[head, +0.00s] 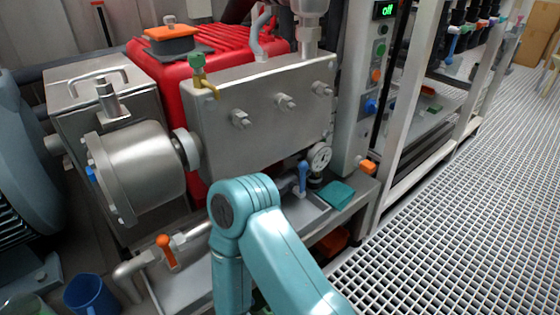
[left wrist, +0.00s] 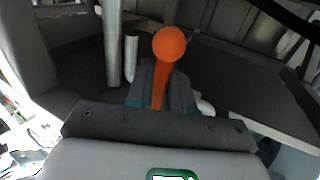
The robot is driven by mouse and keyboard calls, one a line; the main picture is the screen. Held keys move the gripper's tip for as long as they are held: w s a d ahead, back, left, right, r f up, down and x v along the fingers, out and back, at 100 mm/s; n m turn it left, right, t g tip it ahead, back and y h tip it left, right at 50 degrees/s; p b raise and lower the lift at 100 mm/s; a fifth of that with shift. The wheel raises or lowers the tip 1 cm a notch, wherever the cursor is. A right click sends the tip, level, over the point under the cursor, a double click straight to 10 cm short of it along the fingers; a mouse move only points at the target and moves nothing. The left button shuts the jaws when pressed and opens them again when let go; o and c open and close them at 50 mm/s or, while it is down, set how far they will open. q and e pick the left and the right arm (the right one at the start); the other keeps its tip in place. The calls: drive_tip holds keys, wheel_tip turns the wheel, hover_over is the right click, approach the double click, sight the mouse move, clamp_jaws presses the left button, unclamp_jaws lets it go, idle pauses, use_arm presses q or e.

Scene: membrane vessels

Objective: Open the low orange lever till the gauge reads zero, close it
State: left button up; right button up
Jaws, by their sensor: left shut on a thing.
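In the left wrist view, my left gripper (left wrist: 162,80) is shut on the stem of an orange lever (left wrist: 169,45). Its round knob shows beyond the fingertips. In the head view a teal arm of mine bends down out of the bottom edge, so the left gripper and the lever it holds are not visible there. The round gauge (head: 319,157) has a white dial at the right end of the steel block; its reading is too small to tell. Another orange lever (head: 165,250), on a pipe at lower left, has no gripper on it. My right gripper is in neither view.
A blue lever (head: 303,178) stands beside the gauge. A steel block (head: 265,120) and a cylindrical vessel (head: 140,175) are behind my arm. A blue cup (head: 91,296) is at lower left. The grating floor (head: 460,240) at right is clear. A panel display (head: 385,10) reads "off".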

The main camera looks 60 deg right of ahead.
use_arm(q)
drive_tip(key=shift+a, duration=0.1)
clamp_jaws()
drive_tip(key=shift+s+d+n+t, duration=0.15)
drive_tip(key=shift+d+n+t, duration=0.15)
drive_tip(key=shift+d+n, duration=0.55)
drive_tip(key=d+r+n+t+y, duration=0.1)
drive_tip(key=d+r+n+t, duration=0.1)
drive_tip(key=n, duration=0.6)
drive_tip(key=s+d+r+n+t+y, duration=0.1)
drive_tip(key=n+t, duration=0.3)
drive_tip(key=n, duration=0.4)
drive_tip(key=shift+d+r, duration=0.75)
drive_tip(key=shift+r, duration=0.15)
drive_tip(key=shift+s, duration=0.15)
idle(4.0)
